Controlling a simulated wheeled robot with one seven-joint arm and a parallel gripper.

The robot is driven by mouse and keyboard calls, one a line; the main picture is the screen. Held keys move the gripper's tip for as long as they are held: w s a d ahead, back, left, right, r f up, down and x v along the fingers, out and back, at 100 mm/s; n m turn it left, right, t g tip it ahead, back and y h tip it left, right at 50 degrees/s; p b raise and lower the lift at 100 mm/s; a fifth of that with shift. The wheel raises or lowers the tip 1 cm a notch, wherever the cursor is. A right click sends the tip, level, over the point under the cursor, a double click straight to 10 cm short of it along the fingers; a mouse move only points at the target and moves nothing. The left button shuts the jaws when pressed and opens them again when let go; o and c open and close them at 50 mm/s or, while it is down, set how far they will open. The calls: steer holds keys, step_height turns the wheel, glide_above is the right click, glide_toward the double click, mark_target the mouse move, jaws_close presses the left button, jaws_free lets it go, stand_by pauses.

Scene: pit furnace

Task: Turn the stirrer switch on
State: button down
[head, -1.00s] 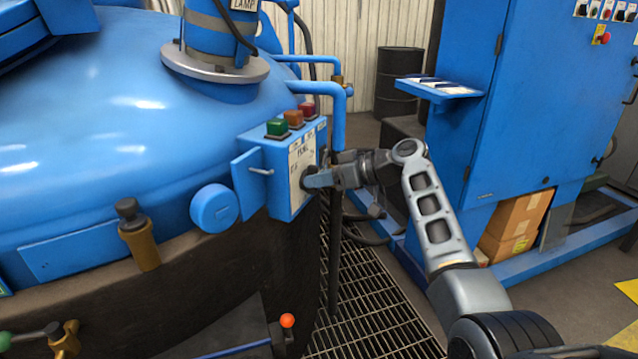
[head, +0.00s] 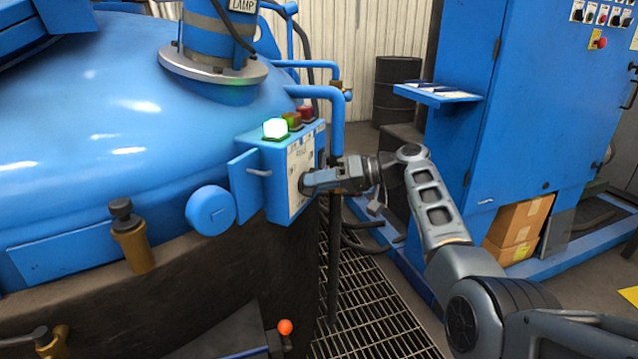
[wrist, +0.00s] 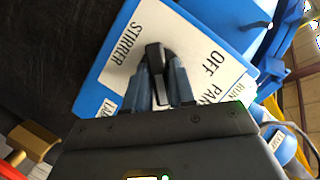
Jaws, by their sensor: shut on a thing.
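The stirrer switch is a black knob (wrist: 154,58) on a white label plate reading STIRRER and OFF, seen in the wrist view. My gripper (wrist: 161,76) is shut on it, with one finger on each side. In the head view my gripper (head: 309,182) reaches from the right to the face of the blue control box (head: 250,187), where the fingers mostly hide the knob. The green lamp (head: 276,129) on top of the box is brightly lit. The amber lamp (head: 292,120) and red lamp (head: 306,112) beside it look unlit.
The blue furnace cover (head: 90,130) fills the left. A blue pipe (head: 337,115) runs down just behind my gripper. A blue cabinet (head: 520,120) with a small shelf (head: 437,92) stands at the right. Floor grating (head: 365,300) lies below my arm.

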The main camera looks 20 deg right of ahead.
steer(key=shift+f, duration=0.1)
steer(key=c, duration=1)
jaws_free()
steer(key=shift+c, duration=0.2)
steer(key=v, duration=0.8)
